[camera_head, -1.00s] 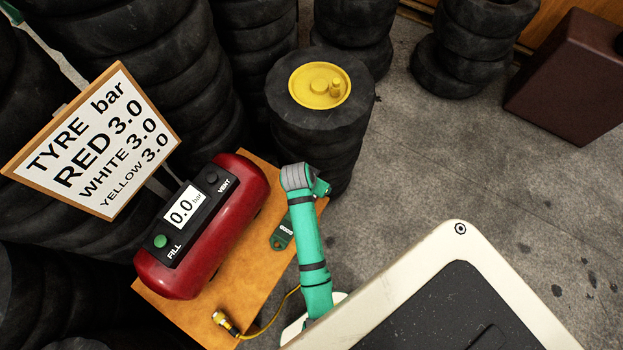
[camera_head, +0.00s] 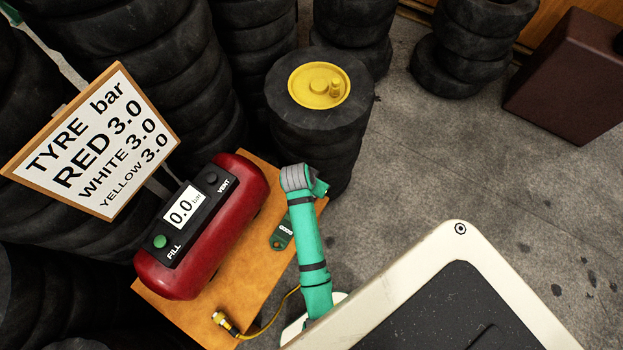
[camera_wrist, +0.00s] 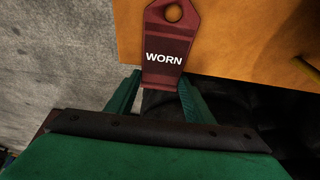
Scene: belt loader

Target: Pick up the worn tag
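The worn tag (camera_wrist: 166,40) is dark red with a hole at its far end and white WORN lettering, seen in the wrist view. It lies at the edge of the orange tabletop, its near end sticking out past the edge. My gripper (camera_wrist: 160,88) is open, its two green fingers apart at either side of the tag's near end. I cannot tell whether they touch it. In the head view I cannot make out the worn tag; my arm covers that part of the table.
On the orange table (camera_head: 233,262) are a green GOOD tag (camera_head: 282,233), a red tank (camera_head: 243,184) with a 0.0 bar gauge and a brass hose fitting (camera_head: 225,323). A sign (camera_head: 92,140) and tyre stacks stand around.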

